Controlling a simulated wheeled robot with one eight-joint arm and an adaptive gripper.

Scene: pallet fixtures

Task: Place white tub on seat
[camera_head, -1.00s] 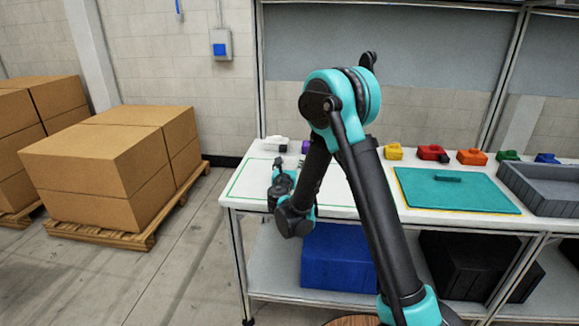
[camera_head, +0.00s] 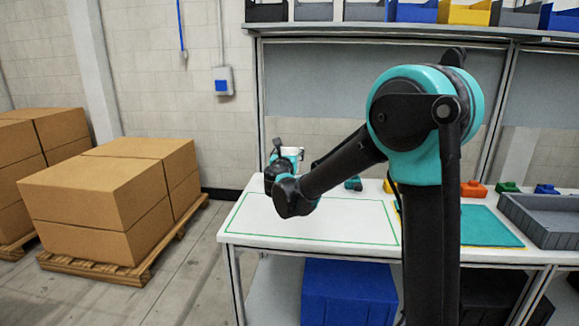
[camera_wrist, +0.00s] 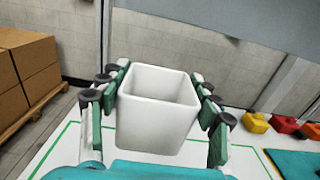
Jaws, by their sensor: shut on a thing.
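The white tub (camera_wrist: 154,128) is a square, open-topped, empty container in the wrist view. My gripper (camera_wrist: 157,88) is shut on it, with fingers against its left and right sides. The tub looks roughly upright and above the table. In the head view my gripper (camera_head: 287,160) is over the back left of the white table (camera_head: 310,222), and only a small part of the tub shows. The seat cannot be clearly made out; a green outlined rectangle (camera_head: 320,240) on the table is empty.
A teal mat (camera_head: 490,228) and a grey tray (camera_head: 545,222) lie on the right. Boxes on a pallet (camera_head: 140,275) stand at the left.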

